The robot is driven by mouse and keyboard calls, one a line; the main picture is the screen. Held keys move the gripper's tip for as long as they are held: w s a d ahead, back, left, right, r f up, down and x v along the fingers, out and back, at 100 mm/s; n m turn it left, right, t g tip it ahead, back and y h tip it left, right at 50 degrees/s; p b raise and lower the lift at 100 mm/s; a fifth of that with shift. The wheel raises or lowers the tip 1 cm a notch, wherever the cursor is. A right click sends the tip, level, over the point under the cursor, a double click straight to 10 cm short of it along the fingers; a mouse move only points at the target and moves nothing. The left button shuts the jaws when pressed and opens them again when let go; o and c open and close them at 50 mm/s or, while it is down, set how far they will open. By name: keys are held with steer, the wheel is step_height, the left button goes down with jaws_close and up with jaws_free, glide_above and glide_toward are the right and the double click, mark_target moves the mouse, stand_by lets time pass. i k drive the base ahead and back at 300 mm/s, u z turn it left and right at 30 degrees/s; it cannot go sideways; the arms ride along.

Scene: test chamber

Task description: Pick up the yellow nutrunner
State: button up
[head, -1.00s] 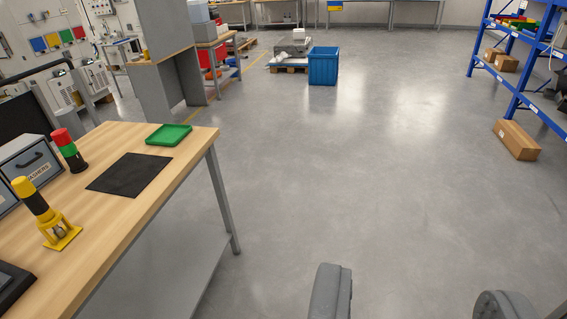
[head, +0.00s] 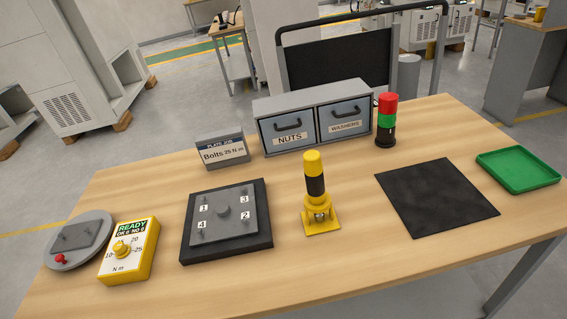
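The yellow nutrunner (head: 314,176) stands upright on the wooden workbench (head: 300,262), near the middle of the picture. It has a yellow top, a black grip band and a yellow open frame with a square foot at the bottom. A silvery part shows inside the frame. Nothing touches it. My gripper is not in view in the head view.
Left of the nutrunner lies a plate with numbered bolts (head: 222,213), then a yellow torque box (head: 128,250) and a grey round stand (head: 78,238). Behind are drawers (head: 312,115) and a stack light (head: 386,120). A black mat (head: 436,196) and green tray (head: 518,169) lie right.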

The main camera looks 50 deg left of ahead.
mark_target(313, 164)
steer(key=u, duration=0.55)
steer(key=i, duration=0.95)
steer(key=u, duration=0.5)
